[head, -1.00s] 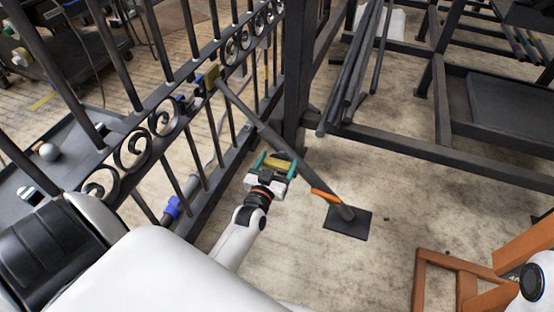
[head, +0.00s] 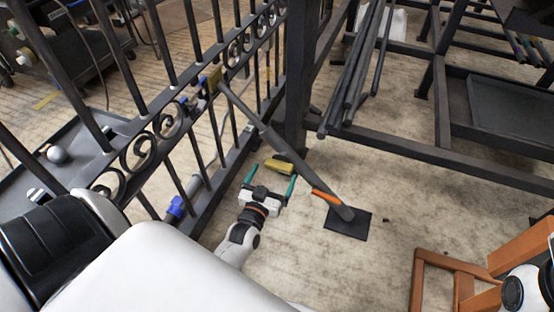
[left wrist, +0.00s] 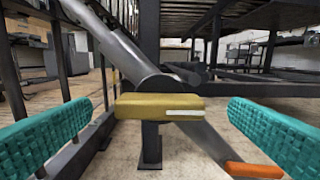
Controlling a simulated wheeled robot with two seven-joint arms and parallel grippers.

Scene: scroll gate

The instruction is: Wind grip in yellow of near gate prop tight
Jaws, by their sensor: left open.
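The near gate prop (head: 248,113) is a grey pole that slants from the scroll gate (head: 165,124) down to a dark foot plate (head: 347,223). Its yellow grip (head: 280,165) is a short bar on the pole; in the left wrist view it lies nearly level (left wrist: 160,107), with a pale strip on its right half. An orange lever (head: 326,196) sits lower on the pole. My left gripper (head: 273,175) is open and empty, its teal fingers spread wide. It is on the near side of the yellow grip, which shows ahead between the fingers. My right gripper is not in view.
The gate's lower rail and a blue-ended tube (head: 176,206) lie left of my left gripper. A dark post (head: 297,80) and rack with long bars (head: 352,75) stand beyond. A wooden frame (head: 418,280) is at lower right. Floor right of the foot plate is mostly clear.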

